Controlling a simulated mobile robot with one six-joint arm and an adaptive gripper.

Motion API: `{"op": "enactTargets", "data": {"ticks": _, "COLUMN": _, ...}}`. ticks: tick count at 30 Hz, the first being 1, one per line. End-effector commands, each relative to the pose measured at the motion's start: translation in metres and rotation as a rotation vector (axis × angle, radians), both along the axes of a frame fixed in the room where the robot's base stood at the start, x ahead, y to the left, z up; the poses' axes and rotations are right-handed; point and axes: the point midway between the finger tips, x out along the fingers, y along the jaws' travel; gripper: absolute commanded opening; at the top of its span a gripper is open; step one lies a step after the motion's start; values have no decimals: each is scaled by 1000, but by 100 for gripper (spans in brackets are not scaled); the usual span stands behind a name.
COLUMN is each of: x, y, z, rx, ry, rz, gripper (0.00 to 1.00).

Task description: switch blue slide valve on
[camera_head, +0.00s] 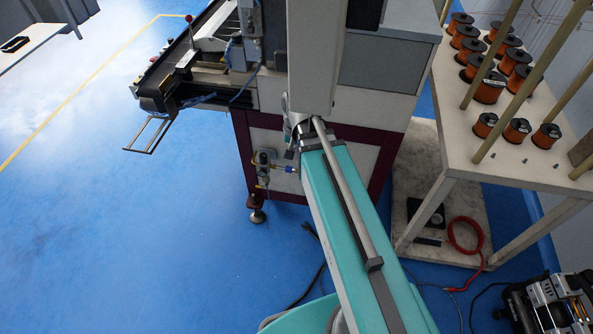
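A small blue fitting (285,169), which looks like the blue slide valve, sits on the lower side panel of the coil winder (268,133). It is on a short air line beside a small grey regulator assembly (264,160). It is too small to tell the slide's position. My teal and white arm parts run through the middle of the view, just to the right of the fitting. I cannot make out my gripper's fingers in this view, nor whether it is open or shut.
A white table (453,140) with several copper-wire spools and upright wooden rods stands at the right. A red cable (466,237) and a black-and-silver device (556,303) lie at lower right. A wire frame (148,135) juts out at left. The blue floor (120,235) is clear at left.

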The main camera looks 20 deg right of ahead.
Motion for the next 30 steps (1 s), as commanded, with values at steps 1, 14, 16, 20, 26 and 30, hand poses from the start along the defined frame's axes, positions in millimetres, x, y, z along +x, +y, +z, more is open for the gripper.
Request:
{"op": "enactTargets", "data": {"ticks": 1, "x": 8, "y": -4, "z": -15, "rx": 11, "ry": 2, "rz": -55, "gripper": 0}}
{"op": "enactTargets", "data": {"ticks": 14, "x": 49, "y": -39, "z": -71, "rx": 107, "ry": 31, "rz": -562, "gripper": 0}}
{"op": "enactTargets", "data": {"ticks": 16, "x": 55, "y": -45, "z": -80, "rx": 123, "ry": 39, "rz": -643, "gripper": 0}}
{"op": "enactTargets", "data": {"ticks": 20, "x": 67, "y": -57, "z": -97, "rx": 155, "ry": 55, "rz": -795, "gripper": 0}}
{"op": "enactTargets", "data": {"ticks": 26, "x": 85, "y": -76, "z": -123, "rx": 204, "ry": 86, "rz": -1028, "gripper": 0}}
{"op": "enactTargets", "data": {"ticks": 30, "x": 97, "y": -91, "z": -140, "rx": 239, "ry": 113, "rz": -1190, "gripper": 0}}
